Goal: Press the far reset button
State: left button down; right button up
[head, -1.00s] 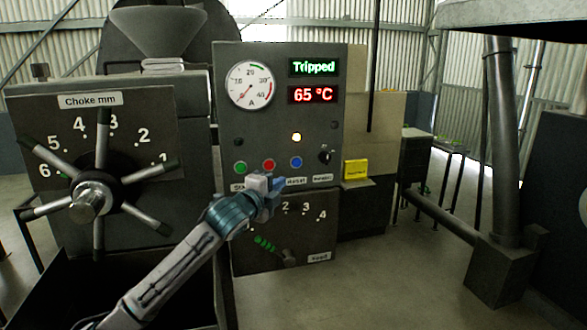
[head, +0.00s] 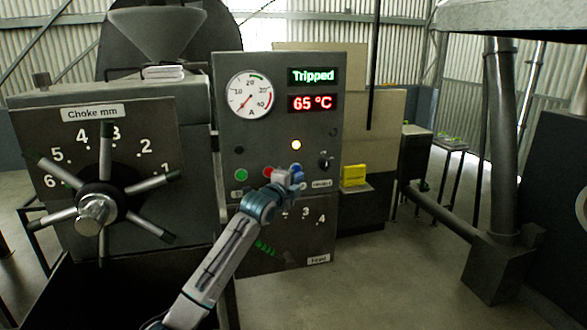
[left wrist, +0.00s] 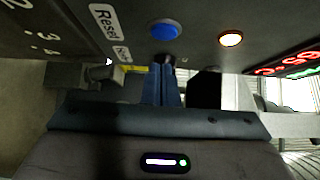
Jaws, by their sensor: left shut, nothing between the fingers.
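A blue button (head: 296,169) is on the dark control panel (head: 232,140), right of a red button (head: 268,172) and a green button (head: 240,174). In the left wrist view the blue button (left wrist: 165,30) stands beside a label reading Reset (left wrist: 103,22). My left gripper (head: 297,179) is shut and empty, in front of the panel and just below the blue button in the head view. In the left wrist view its blue fingertips (left wrist: 166,68) point towards the panel close to the button, with a gap in the picture. My right gripper is not in view.
The display (head: 313,76) reads Tripped, with 65 °C below it. An amber lamp (head: 296,145) is lit above the button. A choke handwheel (head: 97,208) juts out at left. A dark knob (head: 324,161) sits right of the button. A yellow box (head: 354,175) stands further right.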

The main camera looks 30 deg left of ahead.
aim_at(300, 170)
pick_arm(q)
jog(key=shift+w+a+p, duration=0.25)
jog(key=shift+w+a, duration=0.2)
jog(key=shift+a, duration=0.2)
jog(key=shift+w+a+p, duration=0.25)
jog(key=shift+w+a, duration=0.15)
jog(key=shift+a, duration=0.2)
